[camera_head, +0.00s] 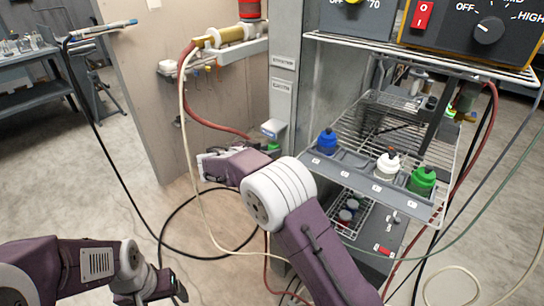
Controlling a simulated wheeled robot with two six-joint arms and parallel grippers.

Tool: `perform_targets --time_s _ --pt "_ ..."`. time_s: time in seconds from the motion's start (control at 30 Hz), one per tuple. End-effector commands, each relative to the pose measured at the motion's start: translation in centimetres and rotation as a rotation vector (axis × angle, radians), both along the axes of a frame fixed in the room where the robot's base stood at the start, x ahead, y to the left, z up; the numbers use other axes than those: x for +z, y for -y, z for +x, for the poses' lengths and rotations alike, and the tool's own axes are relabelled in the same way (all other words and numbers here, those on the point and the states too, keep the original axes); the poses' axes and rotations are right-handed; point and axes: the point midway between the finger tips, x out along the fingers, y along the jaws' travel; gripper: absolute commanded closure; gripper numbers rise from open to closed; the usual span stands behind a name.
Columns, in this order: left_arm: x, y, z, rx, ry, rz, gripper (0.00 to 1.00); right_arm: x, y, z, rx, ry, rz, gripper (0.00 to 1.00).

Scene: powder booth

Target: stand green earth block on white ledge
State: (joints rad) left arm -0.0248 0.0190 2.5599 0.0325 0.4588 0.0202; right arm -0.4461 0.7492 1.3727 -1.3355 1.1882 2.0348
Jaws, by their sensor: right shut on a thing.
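My right arm reaches up from the bottom middle, and its gripper (207,165) is beside the beige panel. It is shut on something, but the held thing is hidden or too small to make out. A small green patch (273,147) shows just behind my right wrist, below a grey-blue piece on the post; I cannot tell whether it is the green earth block. A white ledge (238,50) juts from the panel above the gripper, apart from it. My left gripper (165,290) is low at the bottom left, dark, its fingers unclear.
A red hose (190,90) and a pale cable hang near my right gripper. Black cables cross the floor.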

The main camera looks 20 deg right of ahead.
Motion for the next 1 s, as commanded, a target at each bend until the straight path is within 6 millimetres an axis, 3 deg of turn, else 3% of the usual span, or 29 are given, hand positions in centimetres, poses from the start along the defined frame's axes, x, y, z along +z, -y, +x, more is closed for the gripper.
perform_targets --time_s 0.17,0.4,0.83,0.87,0.9,0.93,1.0 --pt "0.1 0.0 0.0 0.000 0.000 0.000 0.21 0.0 0.7 0.6 0.001 0.001 -0.001 1.00" --pt "0.2 0.0 0.0 0.000 0.000 0.000 0.21 -3.3 0.7 0.5 0.001 -0.002 -0.003 1.00" --pt "-0.5 0.0 0.0 0.000 0.000 0.000 0.21 -3.9 0.6 0.5 0.001 0.002 0.000 1.00" --pt "-0.5 0.0 0.0 0.000 0.000 0.000 0.21 -3.9 0.6 0.5 0.000 0.001 -0.001 0.71" --pt "-0.4 0.0 0.0 0.000 0.000 0.000 0.21 -3.8 0.6 0.5 0.000 0.001 -0.001 0.59" --pt "-0.4 0.0 0.0 0.000 0.000 0.000 0.21 -3.8 0.6 0.5 0.000 0.001 -0.001 0.51" --pt "-0.4 0.0 0.0 0.000 0.000 0.000 0.21 -3.8 0.6 0.5 0.000 0.001 -0.001 0.51"
